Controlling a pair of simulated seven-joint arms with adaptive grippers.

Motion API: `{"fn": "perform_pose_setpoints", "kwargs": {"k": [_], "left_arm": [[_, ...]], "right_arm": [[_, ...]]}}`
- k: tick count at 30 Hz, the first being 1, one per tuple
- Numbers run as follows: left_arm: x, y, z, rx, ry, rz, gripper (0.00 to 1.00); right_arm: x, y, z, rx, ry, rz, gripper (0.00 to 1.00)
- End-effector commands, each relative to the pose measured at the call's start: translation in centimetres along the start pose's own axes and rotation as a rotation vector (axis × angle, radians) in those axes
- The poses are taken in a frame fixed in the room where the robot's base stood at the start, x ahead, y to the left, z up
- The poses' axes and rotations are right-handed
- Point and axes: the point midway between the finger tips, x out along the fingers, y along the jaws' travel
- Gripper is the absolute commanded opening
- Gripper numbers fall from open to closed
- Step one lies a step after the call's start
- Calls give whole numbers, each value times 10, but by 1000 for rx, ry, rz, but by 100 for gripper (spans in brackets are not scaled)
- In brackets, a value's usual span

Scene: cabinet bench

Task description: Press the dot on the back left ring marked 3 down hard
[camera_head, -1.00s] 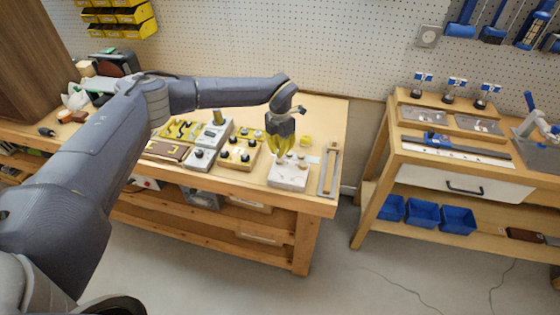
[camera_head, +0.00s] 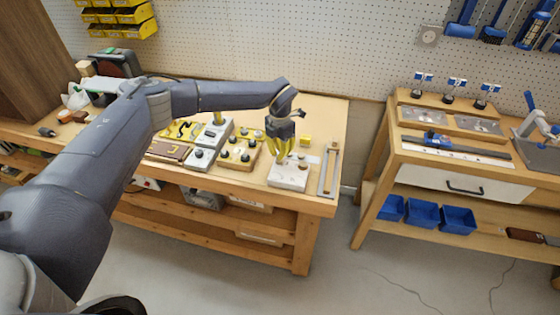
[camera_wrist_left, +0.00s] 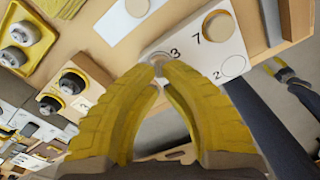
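The white block (camera_head: 288,176) with the rings sits near the right front of the left bench. In the left wrist view, the white block (camera_wrist_left: 222,42) shows a ring marked 3 (camera_wrist_left: 163,55), a 7 beside a round wooden piece (camera_wrist_left: 218,25), and an empty ring marked 2 (camera_wrist_left: 234,67). My left gripper (camera_head: 279,161) points down over the block's back left. In the left wrist view, the yellow fingertips (camera_wrist_left: 158,68) are together at the ring marked 3 and cover most of it. Its dot is hidden, and contact is unclear. My right gripper is not in view.
Black-knobbed blocks (camera_head: 238,154) stand left of the white block. A yellow block (camera_head: 305,140) is behind it, and a long slotted rail (camera_head: 328,170) lies to its right. A second bench (camera_head: 450,165) stands farther right, across a gap.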

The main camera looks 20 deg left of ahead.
Motion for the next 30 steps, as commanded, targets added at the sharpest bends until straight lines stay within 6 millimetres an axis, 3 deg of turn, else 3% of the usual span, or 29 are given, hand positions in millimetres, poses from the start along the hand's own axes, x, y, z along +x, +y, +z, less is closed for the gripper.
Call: {"fn": "perform_pose_setpoints", "kwargs": {"k": [30], "left_arm": [[17,0,0,0,0,0,0]], "right_arm": [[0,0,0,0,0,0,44]]}}
